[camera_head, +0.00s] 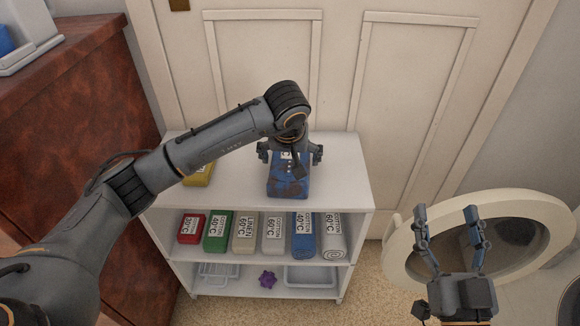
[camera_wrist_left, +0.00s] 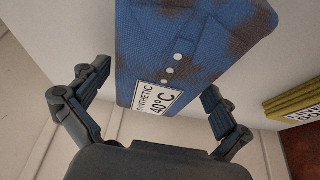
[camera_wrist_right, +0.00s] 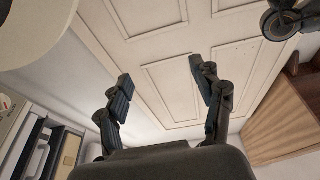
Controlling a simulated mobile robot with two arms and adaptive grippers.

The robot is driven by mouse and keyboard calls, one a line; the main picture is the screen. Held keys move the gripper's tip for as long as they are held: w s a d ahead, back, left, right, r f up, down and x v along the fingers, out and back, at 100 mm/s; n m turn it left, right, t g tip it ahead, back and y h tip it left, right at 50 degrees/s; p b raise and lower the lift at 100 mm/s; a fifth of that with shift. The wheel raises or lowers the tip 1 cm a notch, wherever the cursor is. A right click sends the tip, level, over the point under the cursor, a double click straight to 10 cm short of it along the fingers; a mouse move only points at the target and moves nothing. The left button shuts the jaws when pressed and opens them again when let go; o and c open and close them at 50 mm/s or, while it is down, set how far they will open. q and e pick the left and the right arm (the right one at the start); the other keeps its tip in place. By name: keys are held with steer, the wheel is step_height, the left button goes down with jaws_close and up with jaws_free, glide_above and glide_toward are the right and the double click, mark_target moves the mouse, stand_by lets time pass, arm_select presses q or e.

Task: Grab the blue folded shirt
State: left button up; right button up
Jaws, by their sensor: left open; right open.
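The blue folded shirt (camera_head: 288,182) lies on the top of the white shelf (camera_head: 345,185). It has dark stains and a white label reading "SYNTHETIC 40°C". My left gripper (camera_head: 290,155) is over the shirt, with one finger on each side of it. In the left wrist view the shirt (camera_wrist_left: 190,45) sits between the open fingers of my left gripper (camera_wrist_left: 155,92), and I cannot tell whether they touch it. My right gripper (camera_head: 447,212) is open and empty, in front of the round white-rimmed opening at the right. It also shows open in the right wrist view (camera_wrist_right: 160,75).
A yellow folded item (camera_head: 198,174) lies on the shelf top, left of the shirt. Several labelled folded cloths (camera_head: 243,232) fill the middle shelf. Trays and a purple object (camera_head: 267,280) are below. A brown dresser (camera_head: 75,130) stands left, a round white-rimmed opening (camera_head: 555,215) right.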

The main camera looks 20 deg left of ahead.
arm_select(q)
steer(key=shift+c, duration=0.2)
steer(key=c, duration=1)
steer(key=shift+o, duration=0.2)
steer(key=shift+r, duration=0.15)
